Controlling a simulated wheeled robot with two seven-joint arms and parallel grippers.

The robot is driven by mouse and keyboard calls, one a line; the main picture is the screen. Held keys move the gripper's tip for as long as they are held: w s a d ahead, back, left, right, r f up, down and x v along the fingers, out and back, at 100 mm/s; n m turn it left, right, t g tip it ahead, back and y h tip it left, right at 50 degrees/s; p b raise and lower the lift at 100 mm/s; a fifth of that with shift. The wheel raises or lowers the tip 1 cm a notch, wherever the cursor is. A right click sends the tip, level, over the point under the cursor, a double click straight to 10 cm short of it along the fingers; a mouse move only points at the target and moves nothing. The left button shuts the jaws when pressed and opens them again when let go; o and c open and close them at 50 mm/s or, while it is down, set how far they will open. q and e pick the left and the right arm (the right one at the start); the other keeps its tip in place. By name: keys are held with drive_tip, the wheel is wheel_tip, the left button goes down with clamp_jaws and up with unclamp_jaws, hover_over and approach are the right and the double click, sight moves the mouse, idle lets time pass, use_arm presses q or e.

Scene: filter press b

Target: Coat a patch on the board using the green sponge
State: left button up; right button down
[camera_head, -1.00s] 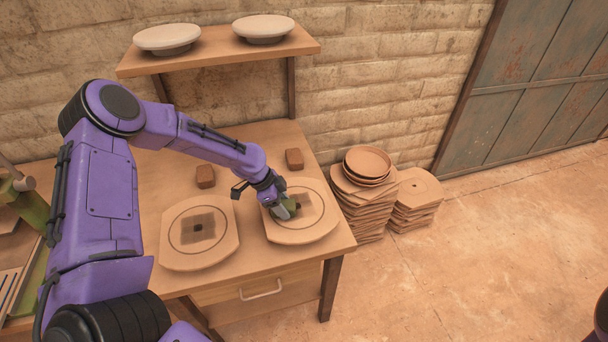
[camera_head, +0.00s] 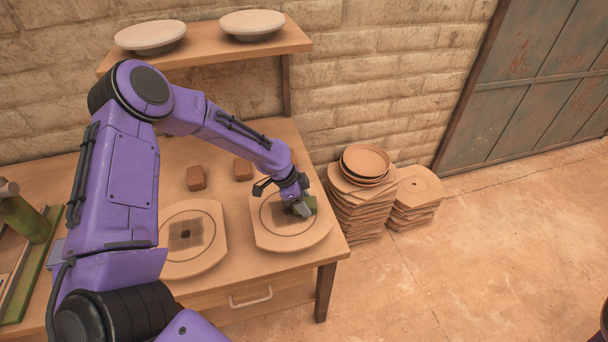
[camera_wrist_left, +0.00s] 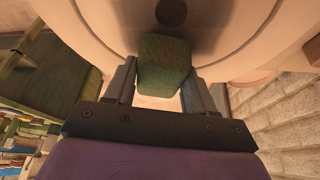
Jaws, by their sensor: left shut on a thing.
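My left gripper (camera_head: 302,209) is shut on the green sponge (camera_head: 309,202) over the right part of the right-hand board (camera_head: 290,241). The sponge also shows between the fingers in the left wrist view (camera_wrist_left: 165,65). This board has a drawn ring, a darker square patch and a dark central spot. I cannot tell whether the sponge touches the board. A second board (camera_head: 190,262) lies to the left on the same table, with a darker square patch and a dark spot in its middle. My right gripper is not in view.
Two brown blocks (camera_head: 196,178) (camera_head: 243,169) stand behind the boards on the table. Stacked boards (camera_head: 355,208) with dishes on top stand on the floor to the right.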

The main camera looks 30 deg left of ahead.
use_arm(q)
drive_tip(key=r, duration=0.1)
drive_tip(key=r+p, duration=0.1)
drive_tip(key=r, duration=0.1)
drive_tip(key=r+p, duration=0.1)
drive_tip(key=shift+s+r, duration=0.25)
drive_tip(key=shift+r, duration=0.1)
drive_tip(key=shift+w+r+p, duration=0.2)
drive_tip(key=shift+r+p, duration=0.75)
drive_tip(key=shift+p, duration=0.1)
drive_tip(key=shift+s+r, duration=0.15)
drive_tip(key=shift+r, duration=0.4)
